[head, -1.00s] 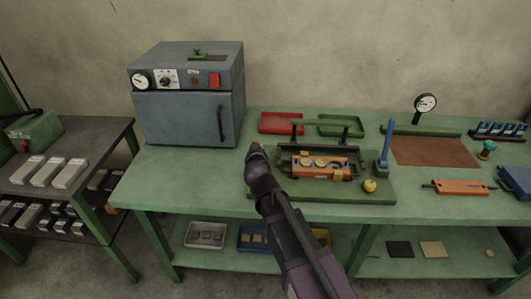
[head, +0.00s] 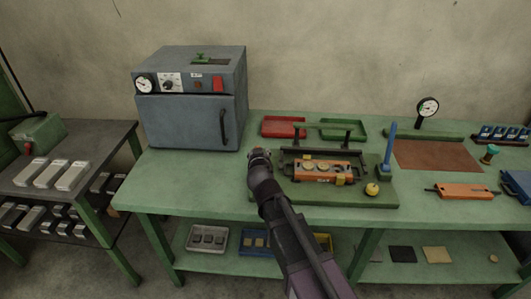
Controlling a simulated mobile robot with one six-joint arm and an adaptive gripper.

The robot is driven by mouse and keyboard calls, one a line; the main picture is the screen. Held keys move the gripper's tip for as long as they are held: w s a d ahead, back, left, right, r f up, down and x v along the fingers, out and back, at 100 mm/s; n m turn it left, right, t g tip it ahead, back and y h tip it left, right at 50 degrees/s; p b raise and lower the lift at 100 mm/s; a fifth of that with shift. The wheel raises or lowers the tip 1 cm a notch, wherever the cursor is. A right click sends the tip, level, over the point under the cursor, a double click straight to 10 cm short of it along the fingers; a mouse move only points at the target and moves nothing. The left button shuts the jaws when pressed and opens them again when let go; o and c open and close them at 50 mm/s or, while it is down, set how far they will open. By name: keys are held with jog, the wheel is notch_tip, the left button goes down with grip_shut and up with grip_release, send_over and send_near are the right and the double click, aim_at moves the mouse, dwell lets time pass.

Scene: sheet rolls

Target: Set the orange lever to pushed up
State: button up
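No part is clearly recognisable as an orange lever. A small orange-brown patch shows at the tip of my gripper (head: 259,155), and I cannot tell whether it is the lever or part of the gripper. My gripper is at the left end of the dark-framed fixture (head: 286,168) on a green base plate (head: 300,195). Its fingers are too small and dark to show whether they are open or shut. An orange block (head: 322,180) with round yellowish discs lies in the fixture. A blue upright lever (head: 390,145) stands at the fixture's right, with a yellow ball (head: 372,189) near its foot.
A grey oven (head: 185,120) stands on the green bench at left. Red (head: 284,127) and green (head: 345,131) trays lie behind the fixture. A dial gauge (head: 427,107), a brown mat (head: 435,154) and an orange plate (head: 465,191) are at right. The bench's front left is clear.

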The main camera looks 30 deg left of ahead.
jog(key=shift+s, duration=0.1)
jog(key=shift+s+f, duration=0.1)
jog(key=w+d+f+m+h, duration=0.1)
jog(key=d, duration=0.4)
jog(key=w+d+f+m+h, duration=0.1)
jog(key=d+m+h, duration=0.1)
jog(key=d, duration=0.3)
jog(key=w+d+f+m+g+h, duration=0.1)
jog(key=d+f+m+h, duration=0.1)
jog(key=d, duration=0.3)
jog(key=shift+w+d, duration=0.1)
jog(key=shift+d, duration=0.15)
jog(key=s+d+f+m+g+h+p, duration=0.15)
jog(key=d+g, duration=0.25)
jog(key=d, duration=1)
jog(key=s+d+f+m+g+h+p, duration=0.1)
jog(key=s+d+g+h+p, duration=0.15)
jog(key=d, duration=1.05)
jog(key=s+d+r+g+y+p, duration=0.1)
jog(key=s+d+g, duration=0.4)
jog(key=d, duration=0.6)
jog(key=shift+s+r+y+p, duration=0.15)
jog(key=shift+s+y+p, duration=0.35)
jog(key=shift+s+p, duration=0.8)
